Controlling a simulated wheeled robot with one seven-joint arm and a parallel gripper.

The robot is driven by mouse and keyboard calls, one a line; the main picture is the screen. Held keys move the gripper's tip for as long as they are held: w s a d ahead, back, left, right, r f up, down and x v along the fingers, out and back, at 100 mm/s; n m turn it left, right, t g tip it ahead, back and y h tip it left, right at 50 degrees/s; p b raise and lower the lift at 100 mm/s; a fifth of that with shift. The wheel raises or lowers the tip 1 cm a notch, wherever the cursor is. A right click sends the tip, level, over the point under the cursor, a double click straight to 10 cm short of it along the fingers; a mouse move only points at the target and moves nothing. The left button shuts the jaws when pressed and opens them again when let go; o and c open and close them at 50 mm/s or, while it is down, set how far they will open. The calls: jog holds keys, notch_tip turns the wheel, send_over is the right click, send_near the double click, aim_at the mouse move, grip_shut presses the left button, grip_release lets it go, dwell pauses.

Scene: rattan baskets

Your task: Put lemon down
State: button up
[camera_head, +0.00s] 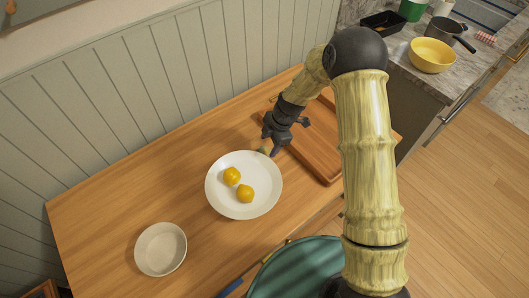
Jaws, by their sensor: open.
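Two round yellow fruits, which look like lemons, lie on a white plate (219,197) on the wooden table. One lemon (232,176) is left of the plate's middle, and the other lemon (245,193) is just below and right of it. They are close together. My gripper (269,149) is open at the plate's upper right rim, apart from both fruits. A small yellowish-green patch shows between the fingers; I cannot tell what it is. My arm reaches in from the right side of the picture.
A white bowl (160,249) stands at the table's lower left. A brown wooden tray (317,150) lies right of my gripper, partly hidden by my arm. A teal chair (297,268) is at the front edge.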

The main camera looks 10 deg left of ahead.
aim_at(265, 150)
jog(key=shift+p+x, duration=1.3)
jog(key=shift+x, duration=1.35)
jog(key=shift+s, duration=0.15)
jog(key=shift+r, duration=0.1)
jog(key=shift+c, duration=0.5)
jog(key=c, duration=0.8)
jog(key=shift+r, duration=0.1)
notch_tip(265, 150, up, 28)
jog(key=b, duration=0.5)
jog(key=shift+b, duration=0.35)
